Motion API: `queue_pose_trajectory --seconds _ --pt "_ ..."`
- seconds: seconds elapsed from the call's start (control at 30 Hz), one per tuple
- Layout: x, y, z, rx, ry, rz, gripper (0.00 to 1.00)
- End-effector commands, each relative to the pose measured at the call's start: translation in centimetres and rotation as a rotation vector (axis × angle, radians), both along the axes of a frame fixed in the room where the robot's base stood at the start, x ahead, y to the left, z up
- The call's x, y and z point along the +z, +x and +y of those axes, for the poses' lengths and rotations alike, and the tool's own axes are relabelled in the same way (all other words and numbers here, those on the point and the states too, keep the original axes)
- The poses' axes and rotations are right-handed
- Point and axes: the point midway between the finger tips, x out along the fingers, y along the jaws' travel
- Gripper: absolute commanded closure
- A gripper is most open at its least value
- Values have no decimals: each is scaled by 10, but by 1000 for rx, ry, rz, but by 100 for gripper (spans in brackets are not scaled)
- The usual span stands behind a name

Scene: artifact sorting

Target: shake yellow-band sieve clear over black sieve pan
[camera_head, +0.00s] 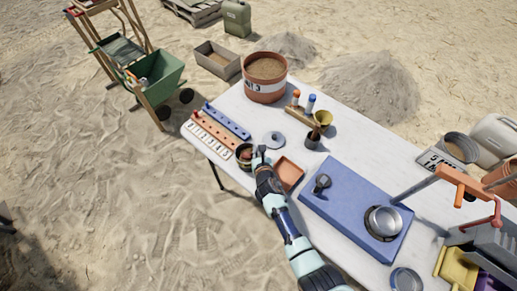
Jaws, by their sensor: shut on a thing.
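My gripper (257,153) is low over the near left edge of the white table, shut on the rim of a small round sieve (244,149) at its left. The sieve looks yellowish brown around the rim. A dark round shape directly under and around it appears to be the black sieve pan (243,160). The two overlap in this view, so I cannot tell whether they touch or how much gap lies between them. What lies inside the sieve is too small to tell.
A orange tray (289,174) is just right of my gripper; a grey ring (274,139) lies behind it. Red (212,131) and blue (228,121) peg racks lie left. A sand-filled bucket (265,88) stands at the back. A blue mat (345,207) carries a metal bowl (383,222).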

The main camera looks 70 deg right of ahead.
Motion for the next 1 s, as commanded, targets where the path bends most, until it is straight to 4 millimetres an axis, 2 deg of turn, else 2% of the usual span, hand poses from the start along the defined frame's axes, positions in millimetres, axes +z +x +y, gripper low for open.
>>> queue_pose_trajectory --seconds 0.13,0.33,0.5,0.83,1.0 --pt "1 0 -3 0 -1 -1 100" --pt "1 0 -20 0 -1 -1 100" --pt "1 0 -26 1 0 -2 100" --pt "0 0 -25 1 -1 -1 100" --pt "0 1 -13 3 1 -1 100"
